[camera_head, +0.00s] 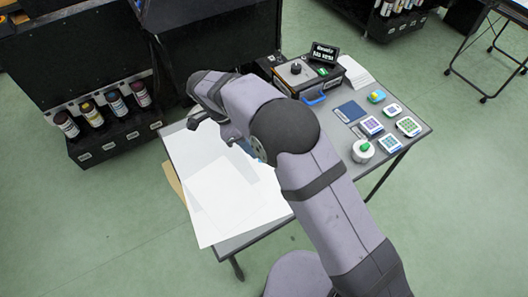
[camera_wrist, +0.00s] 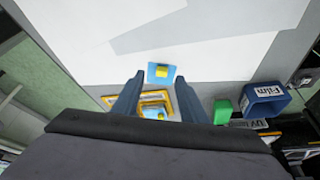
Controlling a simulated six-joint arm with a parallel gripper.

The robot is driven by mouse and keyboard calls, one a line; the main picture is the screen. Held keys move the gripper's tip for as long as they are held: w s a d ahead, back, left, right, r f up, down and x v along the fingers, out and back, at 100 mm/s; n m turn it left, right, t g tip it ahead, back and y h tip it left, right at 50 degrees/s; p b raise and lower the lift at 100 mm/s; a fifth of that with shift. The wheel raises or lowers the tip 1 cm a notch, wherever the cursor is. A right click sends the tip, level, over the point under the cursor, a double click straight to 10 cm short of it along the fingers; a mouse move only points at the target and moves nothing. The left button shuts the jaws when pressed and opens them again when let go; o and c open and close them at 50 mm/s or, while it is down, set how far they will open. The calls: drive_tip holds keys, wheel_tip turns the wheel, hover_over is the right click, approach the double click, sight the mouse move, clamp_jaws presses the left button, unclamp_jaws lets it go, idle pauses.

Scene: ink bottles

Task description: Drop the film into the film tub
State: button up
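In the wrist view my gripper (camera_wrist: 160,82) is open, with its two dark blue fingers apart. A small light blue square with a yellow block (camera_wrist: 161,72) lies just past and between the fingertips. I see a gap on each side of it. It may be the film, but no label on it is readable. A blue tub (camera_wrist: 267,100) marked "Film" stands to the right of the fingers. In the head view my arm hides my fingers and most of what lies under them.
A yellow-edged piece (camera_wrist: 155,103) lies between the fingers, nearer the wrist. A green block (camera_wrist: 222,111) stands beside the tub. White sheets (camera_head: 230,195) cover the table's left part in the head view. A white pot (camera_head: 362,152) and several small coloured items stand at right.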

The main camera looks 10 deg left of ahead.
drive_tip(key=shift+p+x, duration=0.6)
drive_tip(key=shift+x, duration=1.6)
drive_tip(key=shift+w, duration=0.1)
drive_tip(key=shift+c, duration=0.6)
clamp_jaws()
